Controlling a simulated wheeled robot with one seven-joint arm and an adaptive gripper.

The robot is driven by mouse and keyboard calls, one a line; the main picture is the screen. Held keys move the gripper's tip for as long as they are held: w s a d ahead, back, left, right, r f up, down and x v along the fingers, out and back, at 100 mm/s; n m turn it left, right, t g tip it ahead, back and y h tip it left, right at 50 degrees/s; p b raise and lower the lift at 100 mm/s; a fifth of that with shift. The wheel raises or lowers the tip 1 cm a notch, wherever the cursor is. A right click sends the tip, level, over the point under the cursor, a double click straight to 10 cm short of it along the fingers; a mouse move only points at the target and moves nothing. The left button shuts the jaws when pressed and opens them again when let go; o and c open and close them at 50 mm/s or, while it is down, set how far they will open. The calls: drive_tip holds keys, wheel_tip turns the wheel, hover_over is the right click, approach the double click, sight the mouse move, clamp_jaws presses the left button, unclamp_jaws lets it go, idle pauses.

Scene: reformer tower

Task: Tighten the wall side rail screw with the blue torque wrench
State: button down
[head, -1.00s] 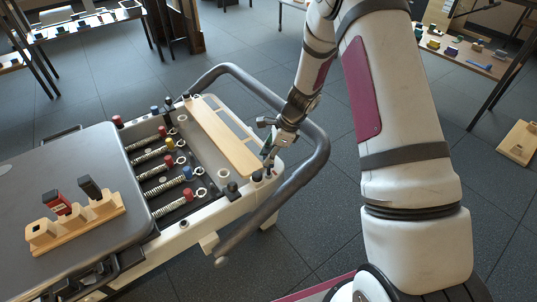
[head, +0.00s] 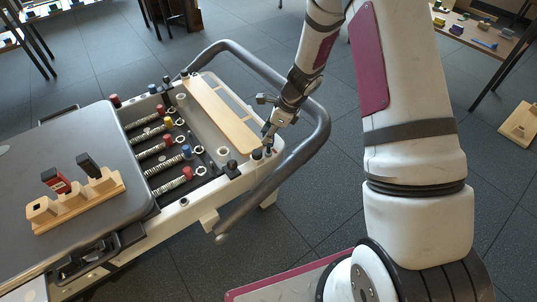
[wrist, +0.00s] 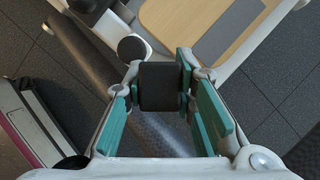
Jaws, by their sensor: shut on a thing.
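My gripper (head: 268,138) is at the near right corner of the reformer frame (head: 232,172), low over the end posts. In the wrist view its green-padded fingers (wrist: 160,88) are shut on a dark, square-ended tool (wrist: 159,88), seen end-on. I take it for the torque wrench, but no blue shows on it. Its lower end and any contact with a screw are hidden. A dark round cap (wrist: 133,47) stands just beside the held tool. I cannot make out the wall side rail screw.
A wooden holder (head: 75,212) on the grey carriage (head: 50,155) carries a red-and-black tool and a black tool; its left place is empty. Coloured spring knobs and a wooden board (head: 222,112) lie inside the frame. A grey curved bar (head: 318,135) loops close around the gripper.

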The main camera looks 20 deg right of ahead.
drive_tip(key=shift+m+t+h+b, duration=0.3)
drive_tip(key=shift+m+b, duration=0.25)
drive_tip(key=shift+m, duration=0.65)
drive_tip(key=shift+m+t+h+b, duration=0.3)
drive_tip(key=shift+m+b, duration=0.4)
drive_tip(key=shift+m, duration=0.4)
drive_tip(key=shift+m, duration=0.4)
drive_tip(key=shift+m+t+h+b, duration=0.3)
drive_tip(key=shift+m+h+b, duration=0.3)
drive_tip(key=shift+m, duration=0.3)
